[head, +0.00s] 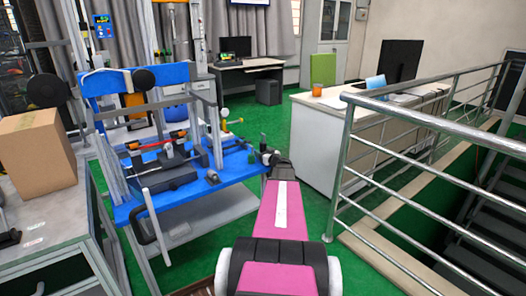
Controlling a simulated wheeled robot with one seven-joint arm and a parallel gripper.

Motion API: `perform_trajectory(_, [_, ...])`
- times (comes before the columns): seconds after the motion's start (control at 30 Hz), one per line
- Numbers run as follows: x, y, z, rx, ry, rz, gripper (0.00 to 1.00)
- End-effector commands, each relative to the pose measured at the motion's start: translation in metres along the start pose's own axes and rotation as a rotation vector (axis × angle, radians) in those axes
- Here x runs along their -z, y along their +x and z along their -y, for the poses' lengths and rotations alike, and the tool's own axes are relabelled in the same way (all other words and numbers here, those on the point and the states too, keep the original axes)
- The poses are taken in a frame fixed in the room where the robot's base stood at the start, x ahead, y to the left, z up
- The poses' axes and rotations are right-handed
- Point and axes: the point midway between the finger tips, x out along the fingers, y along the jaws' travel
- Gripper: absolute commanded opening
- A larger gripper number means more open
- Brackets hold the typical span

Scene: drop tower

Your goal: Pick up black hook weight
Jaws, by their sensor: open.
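I cannot tell for sure which item is the black hook weight. A small dark piece (213,177) sits near the front right of the blue bench top (232,170). My pink arm reaches forward from the bottom of the picture. My gripper (269,156) is small and dark at its far end, just right of the blue bench. It is open and appears empty, apart from these dark pieces.
A cardboard box (38,153) stands on the grey table (45,215) at left. A metal railing (345,150) guards a stairwell at right. A white desk (325,135) with a monitor (402,60) stands behind it. Green floor (265,115) is clear beyond my gripper.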

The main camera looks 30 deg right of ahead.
Motion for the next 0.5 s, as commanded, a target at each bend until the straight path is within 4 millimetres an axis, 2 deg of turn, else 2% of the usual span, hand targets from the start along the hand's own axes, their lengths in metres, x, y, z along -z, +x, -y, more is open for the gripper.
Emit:
perform_trajectory(0.03, [0.0,-0.0003,0.0002,0.0,0.0,0.0,0.69])
perform_trajectory(0.07, [0.0,-0.0003,0.0002,0.0,0.0,0.0,0.62])
perform_trajectory(0.2, [0.0,-0.0004,0.0002,0.001,0.0,0.0,0.16])
perform_trajectory(0.27, [0.0,-0.0004,0.0003,0.001,0.0,0.0,0.0])
perform_trajectory(0.5, [0.0012,-0.0006,0.0004,0.001,0.001,-0.003,0.0])
